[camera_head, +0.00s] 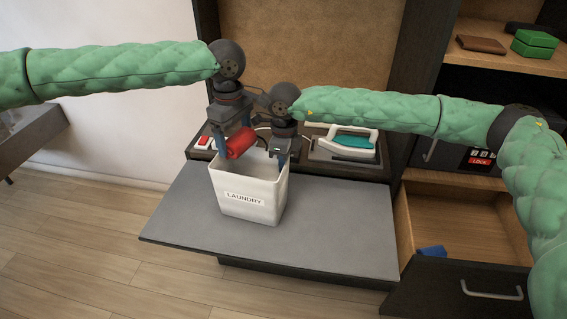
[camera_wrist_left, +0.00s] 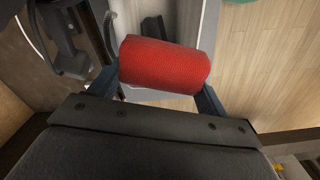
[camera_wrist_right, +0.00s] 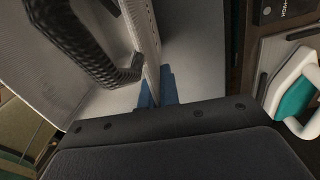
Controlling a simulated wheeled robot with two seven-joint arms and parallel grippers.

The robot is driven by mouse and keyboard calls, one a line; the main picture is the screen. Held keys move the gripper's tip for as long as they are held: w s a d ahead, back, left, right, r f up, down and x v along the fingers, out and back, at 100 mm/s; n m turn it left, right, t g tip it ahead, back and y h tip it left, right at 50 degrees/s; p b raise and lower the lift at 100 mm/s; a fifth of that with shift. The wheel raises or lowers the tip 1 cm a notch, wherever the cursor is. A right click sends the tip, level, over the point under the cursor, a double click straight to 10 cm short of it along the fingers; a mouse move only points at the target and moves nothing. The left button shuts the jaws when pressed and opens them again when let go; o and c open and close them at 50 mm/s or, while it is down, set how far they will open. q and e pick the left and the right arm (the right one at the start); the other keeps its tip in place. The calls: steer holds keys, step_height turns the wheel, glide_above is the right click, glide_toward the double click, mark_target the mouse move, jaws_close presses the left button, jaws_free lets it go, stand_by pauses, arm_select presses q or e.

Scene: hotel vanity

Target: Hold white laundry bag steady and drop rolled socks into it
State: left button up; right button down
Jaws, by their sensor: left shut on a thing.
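The white laundry bag (camera_head: 262,208), labelled "LAUNDRY", stands upright and open on a grey board. The red rolled socks (camera_head: 241,143) are between the fingers of my left gripper (camera_head: 235,148), held at about the height of the bag's back left rim. The roll fills the jaws in the left wrist view (camera_wrist_left: 165,64). My right gripper (camera_head: 280,152) is at the bag's back right rim. In the right wrist view its blue fingers (camera_wrist_right: 160,86) are close together with the bag's thin white wall (camera_wrist_right: 148,45) between them. The bag's bottom is hidden.
A white and teal iron (camera_head: 352,142) stands behind the board to the right. A red and white item (camera_head: 203,142) lies at the back left. An open drawer (camera_head: 465,225) with a blue item (camera_head: 432,252) is at right. The board's right part (camera_head: 345,210) is clear.

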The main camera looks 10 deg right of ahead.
arm_select(q)
steer(key=o, duration=1)
steer(key=shift+r, duration=0.1)
step_height(320, 180, up, 12)
stand_by(0.5)
arm_select(e)
steer(key=c, duration=1.6)
jaws_free()
steer(key=shift+o, duration=0.2)
